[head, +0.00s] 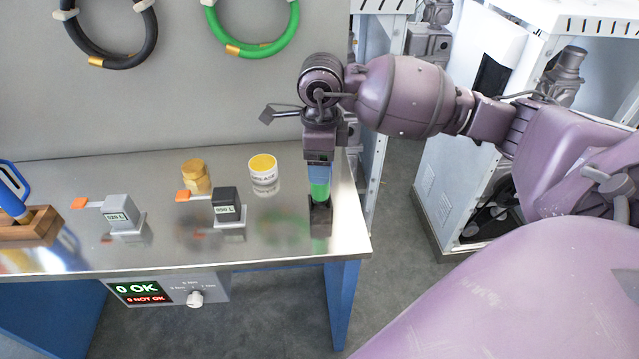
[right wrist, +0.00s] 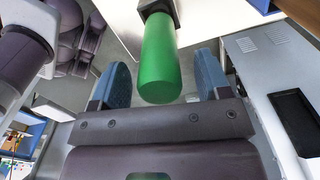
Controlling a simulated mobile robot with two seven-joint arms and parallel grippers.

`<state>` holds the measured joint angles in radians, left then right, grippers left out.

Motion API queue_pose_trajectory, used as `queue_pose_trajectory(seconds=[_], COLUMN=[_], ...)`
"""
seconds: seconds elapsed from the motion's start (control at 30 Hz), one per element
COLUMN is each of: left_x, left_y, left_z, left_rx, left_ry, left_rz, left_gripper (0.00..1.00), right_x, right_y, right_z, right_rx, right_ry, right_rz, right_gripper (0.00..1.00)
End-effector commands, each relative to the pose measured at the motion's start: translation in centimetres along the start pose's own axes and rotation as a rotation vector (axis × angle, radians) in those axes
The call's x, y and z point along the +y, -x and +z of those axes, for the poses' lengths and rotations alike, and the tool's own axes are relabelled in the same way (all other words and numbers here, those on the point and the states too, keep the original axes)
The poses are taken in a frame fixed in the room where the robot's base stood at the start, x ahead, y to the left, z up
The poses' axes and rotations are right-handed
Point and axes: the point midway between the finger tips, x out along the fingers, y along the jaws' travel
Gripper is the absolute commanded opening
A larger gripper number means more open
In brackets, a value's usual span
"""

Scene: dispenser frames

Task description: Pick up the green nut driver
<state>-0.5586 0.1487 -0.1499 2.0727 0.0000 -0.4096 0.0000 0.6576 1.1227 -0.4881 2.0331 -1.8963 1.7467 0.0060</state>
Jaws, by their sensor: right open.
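The green nut driver (head: 320,190) stands upright in a small black holder (head: 321,216) near the right end of the metal table. Its green handle also shows in the right wrist view (right wrist: 161,60), with its far end in the dark holder. My right gripper (head: 319,172) comes down from above over the handle. In the right wrist view its two blue fingers are open, one on each side of the handle, with a visible gap on both sides. The nut driver's lower part is hidden in the holder. My left gripper is not in view.
Two small grey dispensers with orange tabs, one light (head: 118,212) and one dark (head: 227,204), stand to the left. Behind them are a yellow jar (head: 195,178) and a white jar (head: 264,178). A wooden block (head: 28,228) holds blue-handled tools at far left.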

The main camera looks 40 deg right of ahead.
Motion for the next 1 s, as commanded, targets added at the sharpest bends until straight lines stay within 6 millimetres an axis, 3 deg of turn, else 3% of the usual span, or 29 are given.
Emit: queue_pose_trajectory(seconds=[0.3, 0.7, 1.0], left_x=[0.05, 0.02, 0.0], left_y=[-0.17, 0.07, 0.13], left_z=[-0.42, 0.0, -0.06], left_rx=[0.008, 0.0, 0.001], left_ry=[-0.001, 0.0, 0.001], left_rz=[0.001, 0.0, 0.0], left_gripper=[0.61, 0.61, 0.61], right_x=[0.0, -0.02, -0.05], right_y=[-0.49, -0.4, 0.04], right_z=[-0.01, 0.02, 0.03], right_rx=[0.0, -0.002, -0.003], right_ry=[0.0, 0.0, 0.0], right_rz=[0.0, -0.002, -0.003], right_gripper=[0.7, 0.12, 0.12])
